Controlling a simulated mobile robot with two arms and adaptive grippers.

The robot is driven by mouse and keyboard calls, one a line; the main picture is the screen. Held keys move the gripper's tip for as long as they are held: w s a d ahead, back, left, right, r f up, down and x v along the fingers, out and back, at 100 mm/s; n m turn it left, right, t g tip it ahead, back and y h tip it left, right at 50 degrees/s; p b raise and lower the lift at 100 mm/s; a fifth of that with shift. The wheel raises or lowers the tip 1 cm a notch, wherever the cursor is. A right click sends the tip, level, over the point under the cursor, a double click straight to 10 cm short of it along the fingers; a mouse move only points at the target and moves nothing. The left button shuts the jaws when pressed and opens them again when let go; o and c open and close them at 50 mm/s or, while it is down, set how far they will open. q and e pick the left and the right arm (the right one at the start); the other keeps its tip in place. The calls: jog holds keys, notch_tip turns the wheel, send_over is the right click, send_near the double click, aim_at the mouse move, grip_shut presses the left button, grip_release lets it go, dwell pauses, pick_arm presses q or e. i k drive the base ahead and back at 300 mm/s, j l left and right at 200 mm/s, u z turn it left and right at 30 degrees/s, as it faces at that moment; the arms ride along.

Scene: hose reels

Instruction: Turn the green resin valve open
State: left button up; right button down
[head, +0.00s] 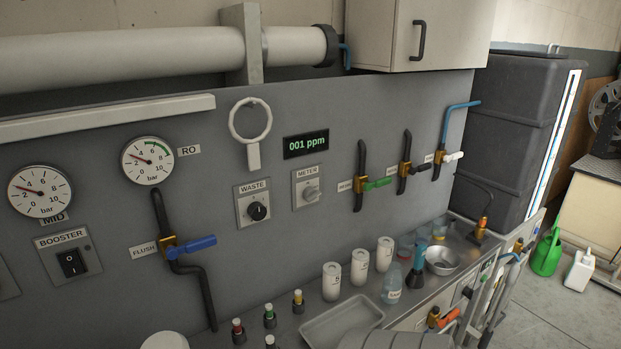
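The green resin valve (377,184) is on the grey wall panel, right of centre in the head view. Its green lever sticks out to the right from a brass body on a vertical black pipe, so it lies roughly across the pipe. A small label beside it is too small to read surely. To its right are a similar valve with a black lever (418,168) and one with a white lever (453,157).
A blue-levered FLUSH valve (192,244) is at lower left. Below the valves, the counter holds white canisters (359,267), a labelled bottle (391,285), a metal bowl (442,261) and a tray (341,322). A cabinet (415,35) hangs above. The space before the green lever looks clear.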

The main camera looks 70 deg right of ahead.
aim_at(367, 188)
jog(key=z, duration=2.6)
